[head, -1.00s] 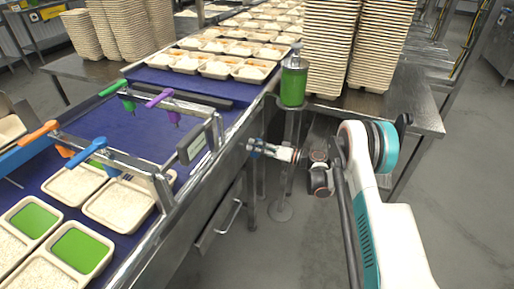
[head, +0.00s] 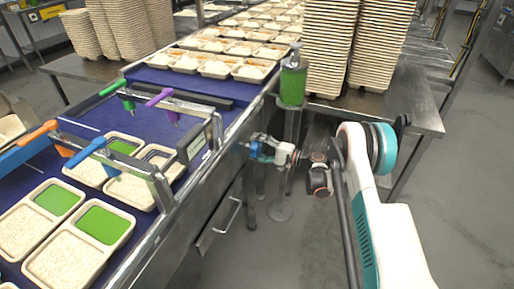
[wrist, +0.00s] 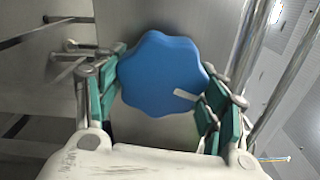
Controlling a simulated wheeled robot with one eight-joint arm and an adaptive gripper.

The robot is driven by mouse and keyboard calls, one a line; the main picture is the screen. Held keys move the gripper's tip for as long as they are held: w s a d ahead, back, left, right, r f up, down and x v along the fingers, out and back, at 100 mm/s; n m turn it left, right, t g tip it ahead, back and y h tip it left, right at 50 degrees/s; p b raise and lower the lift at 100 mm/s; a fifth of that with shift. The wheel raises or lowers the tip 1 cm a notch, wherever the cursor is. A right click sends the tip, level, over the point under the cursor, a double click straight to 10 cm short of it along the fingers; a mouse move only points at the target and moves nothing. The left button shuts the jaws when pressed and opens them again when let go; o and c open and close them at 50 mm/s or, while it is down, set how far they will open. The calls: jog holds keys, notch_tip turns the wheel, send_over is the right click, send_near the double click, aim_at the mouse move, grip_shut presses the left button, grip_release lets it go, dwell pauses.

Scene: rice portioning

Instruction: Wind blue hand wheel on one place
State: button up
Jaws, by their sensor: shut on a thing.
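The blue hand wheel (wrist: 160,72) has a lobed rim and a short white mark near its lower right edge. It fills the middle of the wrist view, in front of a grey metal panel. My gripper (wrist: 162,92) has its green-padded fingers on the wheel's left and right sides and is shut on it. In the head view my gripper (head: 264,149) is at the right side of the conveyor frame; there the wheel is mostly hidden by the fingers.
Trays with rice and green portions (head: 78,243) lie on the blue conveyor belt (head: 88,118). A frame with coloured levers (head: 86,151) spans it. A green-filled dispenser (head: 292,82) and stacked trays (head: 331,45) stand beyond my gripper. Floor (head: 450,215) is clear at right.

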jog(key=m, duration=0.7)
jog(key=shift+s+f, duration=0.1)
jog(key=shift+f, duration=0.15)
jog(key=m, duration=0.6)
jog(key=shift+s+a+f, duration=0.1)
jog(key=shift+s, duration=0.1)
jog(key=shift+m, duration=0.4)
jog(key=o, duration=1.1)
jog(key=v, duration=1.2)
